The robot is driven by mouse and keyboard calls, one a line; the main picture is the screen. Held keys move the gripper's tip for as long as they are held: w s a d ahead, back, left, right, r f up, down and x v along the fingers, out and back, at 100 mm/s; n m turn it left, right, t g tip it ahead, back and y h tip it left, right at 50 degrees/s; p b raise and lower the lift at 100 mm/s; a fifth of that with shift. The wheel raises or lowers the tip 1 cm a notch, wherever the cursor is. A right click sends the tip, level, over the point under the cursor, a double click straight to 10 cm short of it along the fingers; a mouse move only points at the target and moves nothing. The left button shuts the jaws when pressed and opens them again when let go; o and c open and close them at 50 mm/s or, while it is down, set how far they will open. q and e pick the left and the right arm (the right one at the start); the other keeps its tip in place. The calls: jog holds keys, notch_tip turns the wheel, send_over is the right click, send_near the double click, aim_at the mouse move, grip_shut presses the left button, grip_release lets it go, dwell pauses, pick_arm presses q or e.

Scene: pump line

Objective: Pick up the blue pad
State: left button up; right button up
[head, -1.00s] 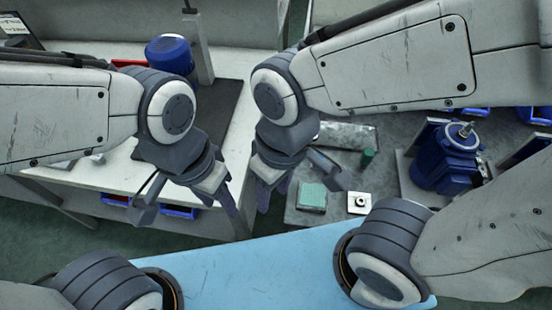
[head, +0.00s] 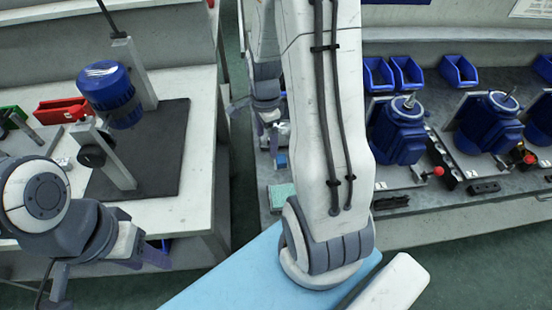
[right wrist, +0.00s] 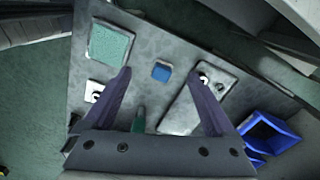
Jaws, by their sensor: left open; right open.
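The small blue pad (right wrist: 161,72) lies flat on the grey bench top. In the right wrist view it shows between the tips of my right gripper (right wrist: 163,75), whose purple fingers are open and not touching it. In the head view the blue pad (head: 281,160) is a small patch just below my right gripper (head: 272,130), partly hidden behind my right arm. My left gripper (head: 153,254) is open and empty at the front edge of the white table.
A larger green pad (right wrist: 110,43) lies left of the blue pad. A metal plate (right wrist: 190,105) and a green cylinder (right wrist: 138,120) lie close by. A blue bin (right wrist: 268,132) is at right. Blue pumps (head: 400,130) stand along the bench.

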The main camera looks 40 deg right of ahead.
jog(key=s+d+f+m, duration=0.1)
jog(key=d+f+m, duration=0.2)
jog(key=d, duration=0.1)
send_over(281, 159)
jog(key=shift+m, duration=0.4)
jog(key=f, duration=0.4)
jog(key=shift+s+f, duration=0.1)
jog(key=shift+s, duration=0.3)
jog(key=shift+w+d+f, duration=0.1)
jog(key=shift+w+f, duration=0.1)
jog(key=shift+f, duration=1.3)
jog(key=shift+w+f, duration=0.2)
jog(key=shift+f, duration=1.3)
jog(key=shift+c, duration=0.3)
grip_shut()
jog(key=shift+r, duration=0.1)
